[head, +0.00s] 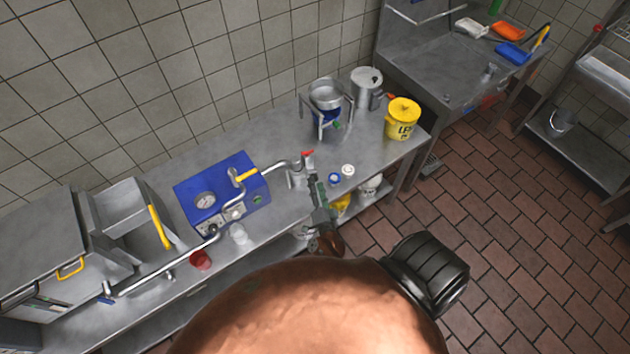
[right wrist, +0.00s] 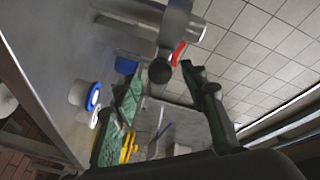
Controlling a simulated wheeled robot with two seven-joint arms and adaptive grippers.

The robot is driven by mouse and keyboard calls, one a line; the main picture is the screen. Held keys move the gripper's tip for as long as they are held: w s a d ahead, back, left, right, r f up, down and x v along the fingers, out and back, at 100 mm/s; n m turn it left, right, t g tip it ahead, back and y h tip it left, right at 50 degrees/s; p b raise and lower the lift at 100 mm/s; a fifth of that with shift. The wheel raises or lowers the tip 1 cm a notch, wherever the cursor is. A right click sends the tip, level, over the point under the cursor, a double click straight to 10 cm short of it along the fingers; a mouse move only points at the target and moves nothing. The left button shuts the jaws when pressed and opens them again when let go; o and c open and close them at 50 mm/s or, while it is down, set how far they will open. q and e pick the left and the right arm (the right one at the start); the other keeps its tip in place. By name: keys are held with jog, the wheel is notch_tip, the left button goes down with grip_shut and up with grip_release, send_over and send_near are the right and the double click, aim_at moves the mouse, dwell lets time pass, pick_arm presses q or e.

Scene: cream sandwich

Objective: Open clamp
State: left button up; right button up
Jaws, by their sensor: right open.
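A clamp with a red handle (head: 307,154) sits at the right end of the steel pipe (head: 275,167) that comes from the blue pump box (head: 222,188). In the right wrist view the red handle (right wrist: 178,53) shows close beside the steel pipe end and a dark round knob. My right gripper (head: 316,182) is just in front of the pipe end. Its two fingers (right wrist: 160,75) are apart, with the knob and red handle near and beyond the tips. I cannot tell whether they touch the clamp. My left gripper is not in view.
Two small jars, one blue-lidded (head: 334,178) and one white-lidded (head: 348,170), stand right of the gripper. A yellow bucket (head: 403,118) and a steel pot on a stand (head: 326,95) stand farther back.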

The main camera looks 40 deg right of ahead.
jog(key=v, duration=0.4)
jog(key=shift+s, duration=0.2)
jog(key=shift+a, duration=0.1)
jog(key=shift+c, duration=0.5)
